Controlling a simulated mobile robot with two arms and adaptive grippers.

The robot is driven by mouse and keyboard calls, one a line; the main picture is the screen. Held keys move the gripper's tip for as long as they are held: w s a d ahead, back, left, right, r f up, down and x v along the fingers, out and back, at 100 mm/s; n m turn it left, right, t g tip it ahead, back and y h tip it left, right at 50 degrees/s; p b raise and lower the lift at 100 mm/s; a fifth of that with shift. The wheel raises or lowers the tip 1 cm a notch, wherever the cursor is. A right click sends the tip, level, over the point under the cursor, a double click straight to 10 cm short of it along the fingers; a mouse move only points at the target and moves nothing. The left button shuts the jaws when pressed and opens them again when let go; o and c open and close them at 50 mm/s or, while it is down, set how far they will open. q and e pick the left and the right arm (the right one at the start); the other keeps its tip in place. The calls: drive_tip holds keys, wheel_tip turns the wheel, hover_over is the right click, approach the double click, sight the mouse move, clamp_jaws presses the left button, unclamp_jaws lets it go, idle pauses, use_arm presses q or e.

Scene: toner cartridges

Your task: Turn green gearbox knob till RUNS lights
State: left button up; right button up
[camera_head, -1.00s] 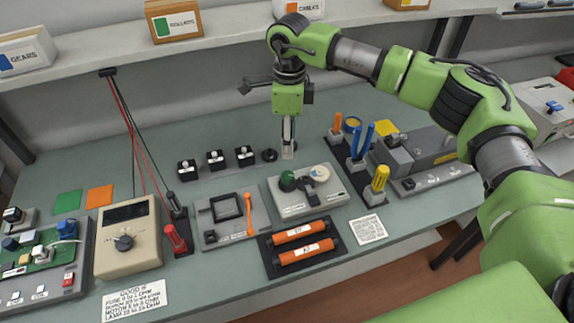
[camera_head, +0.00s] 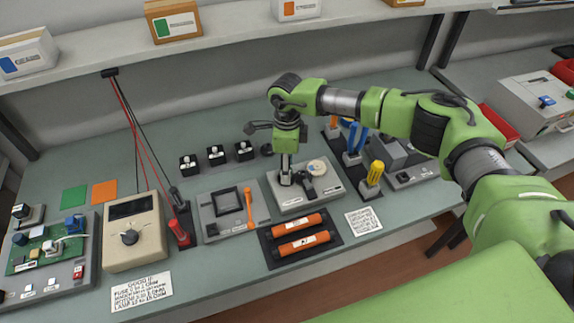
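The gearbox unit (camera_head: 322,190) is a light grey box on the bench, with a dark lever-like part (camera_head: 306,184) and a round cream dial (camera_head: 317,166) on top. My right gripper (camera_head: 286,180) points straight down at the unit's left part, where the green knob is hidden behind the fingers. The fingertips are at or around the knob; I cannot tell whether they touch or grip it. No RUNS lamp can be made out. My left gripper is not in view.
Two orange rollers (camera_head: 300,230) lie in a dark tray in front of the unit. A grey device with an orange lever (camera_head: 249,206) stands to its left. Upright tools, including a yellow-handled one (camera_head: 375,172), stand to its right. A beige meter (camera_head: 133,232) is farther left.

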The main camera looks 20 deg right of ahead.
drive_tip(key=c, duration=1.1)
drive_tip(key=shift+m, duration=0.3)
drive_tip(key=m+b, duration=0.2)
drive_tip(key=shift+f+m, duration=0.1)
drive_tip(key=shift+m, duration=0.3)
drive_tip(key=m+b, duration=0.2)
drive_tip(key=m, duration=0.3)
drive_tip(key=shift+b, duration=0.3)
drive_tip(key=m+b, duration=0.2)
drive_tip(key=m, duration=0.3)
drive_tip(key=shift+a+m, duration=0.1)
drive_tip(key=shift+m, duration=0.3)
drive_tip(key=shift+r+m+b, duration=0.2)
drive_tip(key=shift+m+b, duration=0.45)
drive_tip(key=shift+m, duration=1.65)
